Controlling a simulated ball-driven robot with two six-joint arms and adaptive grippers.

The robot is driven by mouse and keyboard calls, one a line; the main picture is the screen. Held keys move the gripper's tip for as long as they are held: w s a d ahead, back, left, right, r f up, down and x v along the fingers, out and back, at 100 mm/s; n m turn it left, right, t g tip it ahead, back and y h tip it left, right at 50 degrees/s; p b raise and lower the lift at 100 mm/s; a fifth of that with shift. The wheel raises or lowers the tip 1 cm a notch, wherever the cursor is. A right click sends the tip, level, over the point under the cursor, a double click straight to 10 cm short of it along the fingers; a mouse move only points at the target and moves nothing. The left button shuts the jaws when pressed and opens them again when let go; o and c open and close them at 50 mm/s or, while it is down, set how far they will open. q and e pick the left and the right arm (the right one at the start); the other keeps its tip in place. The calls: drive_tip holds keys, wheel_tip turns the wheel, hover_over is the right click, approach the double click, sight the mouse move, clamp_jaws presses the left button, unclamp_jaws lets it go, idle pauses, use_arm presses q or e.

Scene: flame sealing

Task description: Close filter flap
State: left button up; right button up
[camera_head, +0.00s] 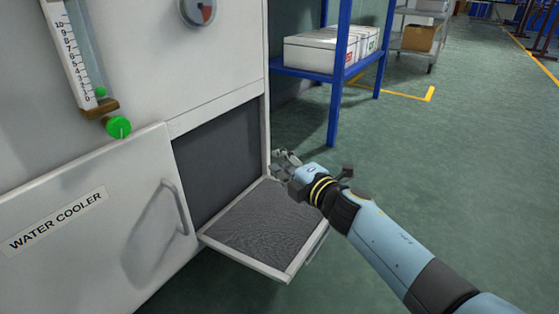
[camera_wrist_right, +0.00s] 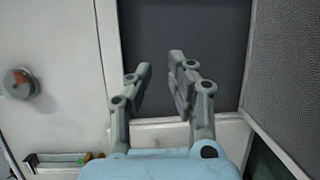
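The filter flap (camera_head: 262,226) hangs open from the lower edge of a dark rectangular opening (camera_head: 218,152) in the white cabinet. It sticks outward, with its grey textured inner face up. In the right wrist view the flap (camera_wrist_right: 300,70) fills the right side and the dark opening (camera_wrist_right: 215,30) lies behind the fingers. My right gripper (camera_head: 281,161) is above the flap's far right corner, near the opening's right edge. In the wrist view its two fingers (camera_wrist_right: 160,75) are apart with nothing between them. Contact with the flap cannot be told. My left gripper is not in view.
A white door labelled WATER COOLER (camera_head: 60,222) with a curved handle (camera_head: 176,206) is left of the opening. A gauge (camera_head: 198,11) and a level tube with a green knob (camera_head: 118,127) are above. A blue shelf (camera_head: 338,80) with white boxes stands behind. Green floor at right is clear.

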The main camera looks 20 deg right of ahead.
drive_tip(key=f+v, duration=0.1)
drive_tip(key=v, duration=1)
drive_tip(key=shift+r, duration=0.45)
drive_tip(key=shift+c, duration=0.3)
